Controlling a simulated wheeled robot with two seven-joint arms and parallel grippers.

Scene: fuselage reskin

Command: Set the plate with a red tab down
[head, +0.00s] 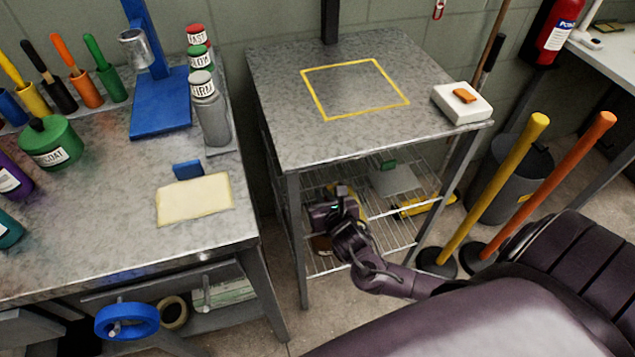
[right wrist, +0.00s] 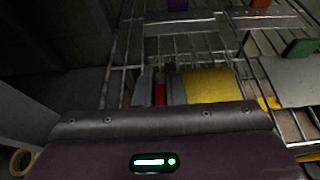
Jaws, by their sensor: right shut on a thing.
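My right gripper (head: 335,205) is at the wire rack below the grey metal table. It is shut on a red tab (right wrist: 160,95), which shows between its fingers in the right wrist view. The plate that carries the tab is mostly hidden by my gripper. A yellow surface (right wrist: 208,85) shows just right of the fingers; I cannot tell if it belongs to that plate. A grey plate with a green tab (head: 392,178) lies on the rack to the right. My left gripper is not in view.
The grey table top (head: 285,95) has an empty yellow square outline (head: 355,90) and a white box (head: 462,103) with an orange block at its right edge. The rack's posts and wires surround my gripper. A left bench (head: 110,215) holds a cream plate (head: 195,200) with a blue tab.

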